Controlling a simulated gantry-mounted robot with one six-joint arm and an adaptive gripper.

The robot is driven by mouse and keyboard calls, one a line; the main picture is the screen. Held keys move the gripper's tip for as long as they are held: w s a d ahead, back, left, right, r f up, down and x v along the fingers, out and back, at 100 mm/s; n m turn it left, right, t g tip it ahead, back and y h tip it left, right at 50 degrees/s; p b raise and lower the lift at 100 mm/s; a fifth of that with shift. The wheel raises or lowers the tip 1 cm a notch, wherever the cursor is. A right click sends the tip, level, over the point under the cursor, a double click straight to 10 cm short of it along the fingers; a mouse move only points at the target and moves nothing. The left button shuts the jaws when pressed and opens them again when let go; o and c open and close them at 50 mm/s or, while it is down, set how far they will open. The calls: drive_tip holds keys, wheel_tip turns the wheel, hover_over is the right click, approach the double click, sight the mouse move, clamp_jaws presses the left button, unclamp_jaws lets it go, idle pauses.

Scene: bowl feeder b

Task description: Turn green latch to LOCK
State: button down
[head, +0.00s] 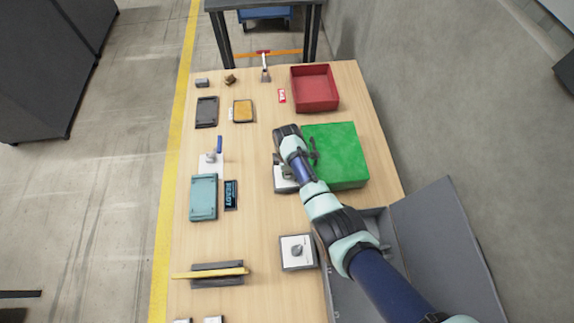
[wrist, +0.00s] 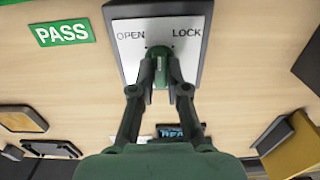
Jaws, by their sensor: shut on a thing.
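The green latch (wrist: 160,58) sits in the middle of a white plate (wrist: 126,62) with a dark border. The plate reads OPEN at left and LOCK at right in the wrist view. My gripper (wrist: 160,88) is shut on the latch, with one finger on each side of it. The latch's visible part lies roughly upright in that view, between the two words. The fingers hide some of it, so I cannot tell exactly where it points. In the head view the plate (head: 285,186) shows partly beneath my arm, and the latch is mostly hidden.
A large green box (head: 345,157) stands close to the right of the plate. A green PASS sign (wrist: 63,29) lies beside the plate. A white plate with a grey knob (head: 297,251) is nearer the front.

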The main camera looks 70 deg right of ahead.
drive_tip(key=m+p, duration=0.1)
drive_tip(key=m, duration=0.7)
drive_tip(key=shift+m+p, duration=0.3)
idle(0.3)
drive_tip(key=c, duration=1.2)
unclamp_jaws()
drive_tip(key=shift+o, duration=0.2)
drive_tip(key=shift+r, duration=0.1)
wheel_tip(320, 180, up, 12)
